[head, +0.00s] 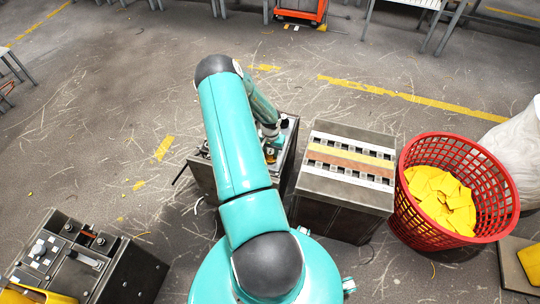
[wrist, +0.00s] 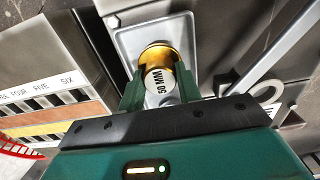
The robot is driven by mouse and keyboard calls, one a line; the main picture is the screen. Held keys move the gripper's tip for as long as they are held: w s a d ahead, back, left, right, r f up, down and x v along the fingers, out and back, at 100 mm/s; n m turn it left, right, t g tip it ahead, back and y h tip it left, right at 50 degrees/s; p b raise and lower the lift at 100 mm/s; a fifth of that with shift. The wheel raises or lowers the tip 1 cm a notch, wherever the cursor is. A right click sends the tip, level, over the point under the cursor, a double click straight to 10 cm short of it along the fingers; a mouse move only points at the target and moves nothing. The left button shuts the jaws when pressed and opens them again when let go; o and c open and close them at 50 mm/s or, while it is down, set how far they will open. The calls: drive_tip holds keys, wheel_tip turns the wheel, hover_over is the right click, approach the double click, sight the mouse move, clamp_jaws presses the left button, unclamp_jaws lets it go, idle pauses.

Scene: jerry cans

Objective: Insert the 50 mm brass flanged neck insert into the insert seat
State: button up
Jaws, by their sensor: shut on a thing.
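The brass flanged neck insert (wrist: 157,53) shows in the wrist view as a gold ring around a white face marked "50 MM". My gripper (wrist: 160,88) has its two green fingers shut on either side of it. A pale grey shallow tray (wrist: 126,42) lies behind the insert; I cannot tell whether the insert touches it. In the head view my gripper (head: 271,143) is beyond my teal arm, over a dark bench unit (head: 287,146), with a small brass-coloured spot at its end. I cannot make out the insert seat for certain in either view.
A metal rack (head: 345,190) with white, yellow and orange strips stands just right of the bench unit; its number labels (wrist: 38,88) show in the wrist view. A red basket (head: 410,220) of yellow pieces is further right. A dark control unit (head: 125,275) stands lower left.

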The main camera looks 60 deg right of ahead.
sight(270, 151)
drive_tip(key=shift+r, duration=2.5)
